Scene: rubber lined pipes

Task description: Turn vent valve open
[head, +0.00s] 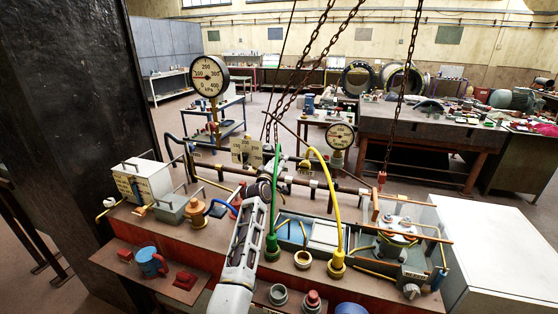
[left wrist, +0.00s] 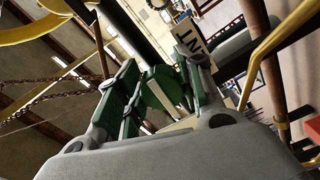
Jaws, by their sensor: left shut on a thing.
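My left gripper (head: 266,184) reaches over the bench to the pipework in the middle of the head view. In the left wrist view its two green-padded fingers (left wrist: 163,78) are closed around a green rounded part (left wrist: 158,92), apparently the vent valve's handle. A pale label (left wrist: 190,52) with the letters "NT" showing stands just behind it; the rest of its word is hidden. In the head view the gripper covers most of the valve, so its handle angle cannot be told. My right gripper is in neither view.
A green hose (head: 274,205) and a yellow hose (head: 335,205) rise close right of my left arm. Rusty chains (head: 300,60) hang above. Pressure gauges (head: 209,77) and (head: 340,136) stand behind. A blue mug (head: 151,262) is at front left. A white surface (head: 500,245) lies right.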

